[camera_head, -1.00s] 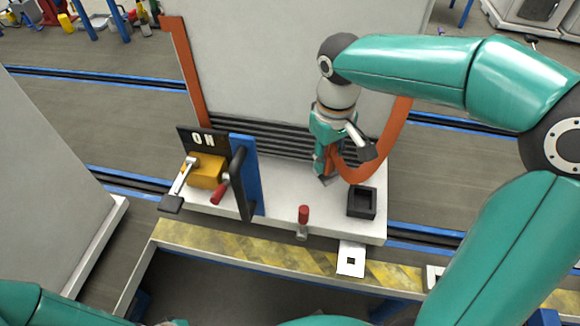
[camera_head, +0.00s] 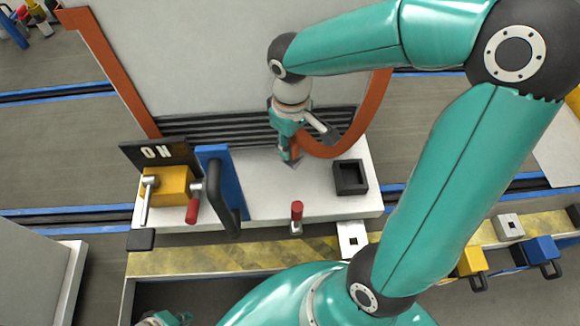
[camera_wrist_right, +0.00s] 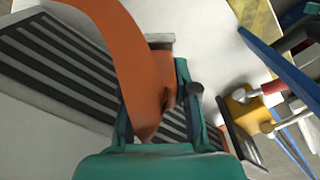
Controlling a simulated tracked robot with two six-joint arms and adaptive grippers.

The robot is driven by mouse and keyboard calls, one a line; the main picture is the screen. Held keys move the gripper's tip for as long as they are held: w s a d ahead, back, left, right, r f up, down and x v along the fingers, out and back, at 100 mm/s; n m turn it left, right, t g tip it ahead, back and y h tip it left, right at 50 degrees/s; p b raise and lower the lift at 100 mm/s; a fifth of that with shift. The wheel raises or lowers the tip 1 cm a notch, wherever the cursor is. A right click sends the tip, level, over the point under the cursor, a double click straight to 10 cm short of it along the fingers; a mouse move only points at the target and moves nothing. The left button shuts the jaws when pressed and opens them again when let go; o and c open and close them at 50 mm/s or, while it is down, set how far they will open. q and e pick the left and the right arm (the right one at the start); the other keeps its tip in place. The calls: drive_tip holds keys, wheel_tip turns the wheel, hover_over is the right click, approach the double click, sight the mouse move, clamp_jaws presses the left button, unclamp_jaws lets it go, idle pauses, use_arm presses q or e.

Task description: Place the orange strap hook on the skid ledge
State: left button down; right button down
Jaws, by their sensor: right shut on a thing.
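The orange strap (camera_head: 340,145) hangs in a curve from the right side of the big grey panel down to my right gripper (camera_head: 289,155). In the right wrist view my right gripper (camera_wrist_right: 158,115) is shut on the strap hook (camera_wrist_right: 148,95); a grey end piece (camera_wrist_right: 160,40) shows beyond the fingers. In the head view the hook is mostly hidden by the gripper, low over the white skid ledge (camera_head: 270,200); I cannot tell whether it touches. Part of my left gripper (camera_head: 165,319) shows at the bottom edge; its fingers are unclear.
On the ledge stand a black square socket (camera_head: 350,177), a red-handled lever (camera_head: 296,217), a blue plate with a black handle (camera_head: 218,180) and a yellow switch box (camera_head: 168,186) under an ON sign (camera_head: 157,152).

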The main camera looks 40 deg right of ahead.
wheel_tip(320, 180, down, 9)
drive_tip(key=shift+s+r+b, duration=0.1)
drive_tip(key=shift+b, duration=0.75)
drive_tip(key=c, duration=0.9)
unclamp_jaws()
drive_tip(key=shift+r, duration=0.35)
wheel_tip(320, 180, up, 10)
drive_tip(key=p, duration=0.2)
drive_tip(key=shift+r+p, duration=0.15)
drive_tip(key=shift+p, duration=0.25)
drive_tip(key=shift+r, duration=0.55)
